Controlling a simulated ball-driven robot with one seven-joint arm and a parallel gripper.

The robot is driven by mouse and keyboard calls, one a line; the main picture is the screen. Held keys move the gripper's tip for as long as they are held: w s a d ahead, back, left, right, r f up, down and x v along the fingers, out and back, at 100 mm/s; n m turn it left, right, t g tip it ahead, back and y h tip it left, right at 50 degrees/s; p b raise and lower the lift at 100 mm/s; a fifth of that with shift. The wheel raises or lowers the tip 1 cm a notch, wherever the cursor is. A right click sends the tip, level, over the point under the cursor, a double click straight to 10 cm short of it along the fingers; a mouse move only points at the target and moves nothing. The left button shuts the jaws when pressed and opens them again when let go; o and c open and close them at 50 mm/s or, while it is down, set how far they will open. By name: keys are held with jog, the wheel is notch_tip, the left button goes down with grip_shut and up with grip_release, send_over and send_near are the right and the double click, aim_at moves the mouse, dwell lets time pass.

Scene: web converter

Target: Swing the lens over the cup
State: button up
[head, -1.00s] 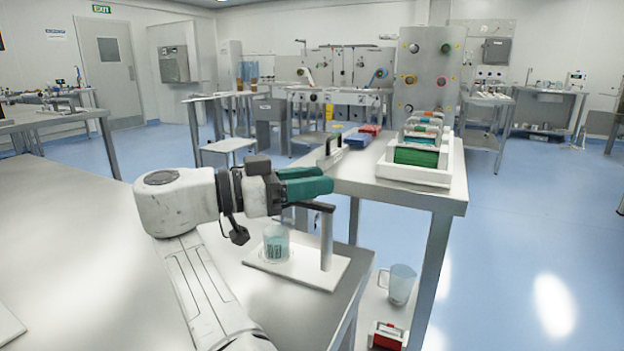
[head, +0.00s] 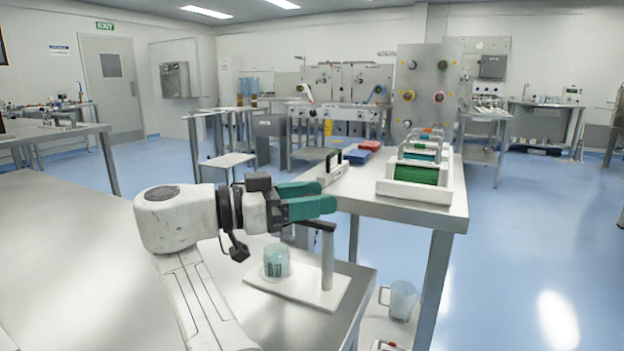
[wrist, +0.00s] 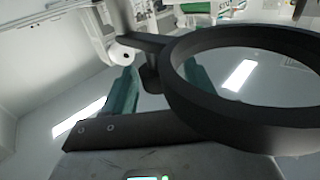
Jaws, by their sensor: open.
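A small clear cup (head: 275,263) with pale teal colouring and dark marks stands upright on a white base plate (head: 312,291). A grey post (head: 328,262) rises from the plate to the right of the cup, with a dark arm (head: 316,224) at its top. In the wrist view, the lens's dark ring (wrist: 181,98) fills the right side, joined by its arm to the post. My gripper (head: 330,200) is open, just above the post top; its teal fingers also show in the wrist view (wrist: 163,95). The ring overlaps the right finger there. The head view hides the ring behind my fingers.
A metal table (head: 400,208) to the right carries a white rack (head: 415,190) of coloured rolls. A clear jug (head: 401,300) stands below, right of the stand's table. The table surface (head: 70,260) left of my arm is mostly clear.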

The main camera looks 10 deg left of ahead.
notch_tip(320, 180, up, 3)
jog(key=shift+f+p, duration=0.1)
jog(key=shift+p, duration=0.25)
jog(key=shift+s+r, duration=0.25)
jog(key=s+d+r+p, duration=0.1)
jog(key=s+d+r, duration=0.1)
jog(key=s+r, duration=0.2)
jog(key=s+d+r+p, duration=0.1)
jog(key=s+d+r, duration=0.1)
jog(key=s+r, duration=0.3)
jog(key=shift+s+d+r+p, duration=0.15)
jog(key=shift+s+d+p, duration=0.15)
jog(key=shift+s, duration=1.6)
